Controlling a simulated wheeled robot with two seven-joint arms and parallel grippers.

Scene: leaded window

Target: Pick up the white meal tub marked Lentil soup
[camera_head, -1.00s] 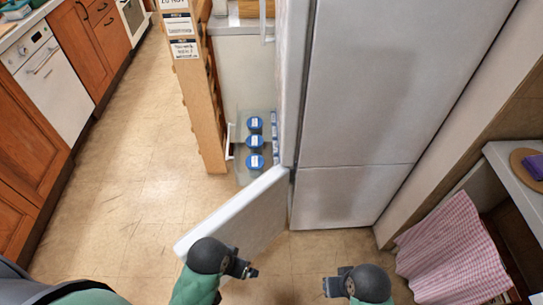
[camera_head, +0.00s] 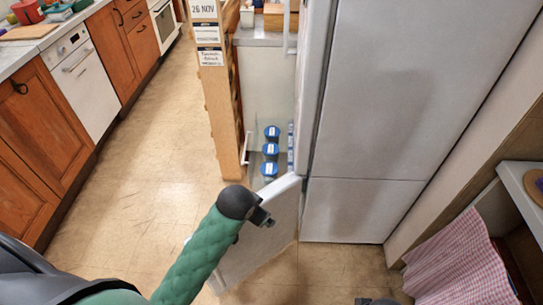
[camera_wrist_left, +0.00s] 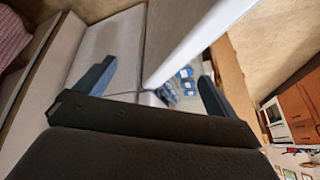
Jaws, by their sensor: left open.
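Several meal tubs with blue lids (camera_head: 270,150) stand in a row in a clear drawer in the open lower compartment. White labels on the lids are too small to read, so I cannot tell which is Lentil soup. The lids also show small between my fingers in the left wrist view (camera_wrist_left: 186,74). My left gripper (camera_head: 264,217) is open and empty, in front of the open lower door (camera_head: 258,245) and nearer than the tubs. Its spread fingers show in the left wrist view (camera_wrist_left: 154,88). Only a dark bit of my right arm shows at the bottom edge.
The tall fridge front (camera_head: 375,110) stands right of the tubs. A wooden rack with paper signs (camera_head: 217,100) stands left of them. Wooden cabinets (camera_head: 40,150) line the far left, with open floor (camera_head: 150,150) between. A checked cloth (camera_head: 460,255) hangs at the right.

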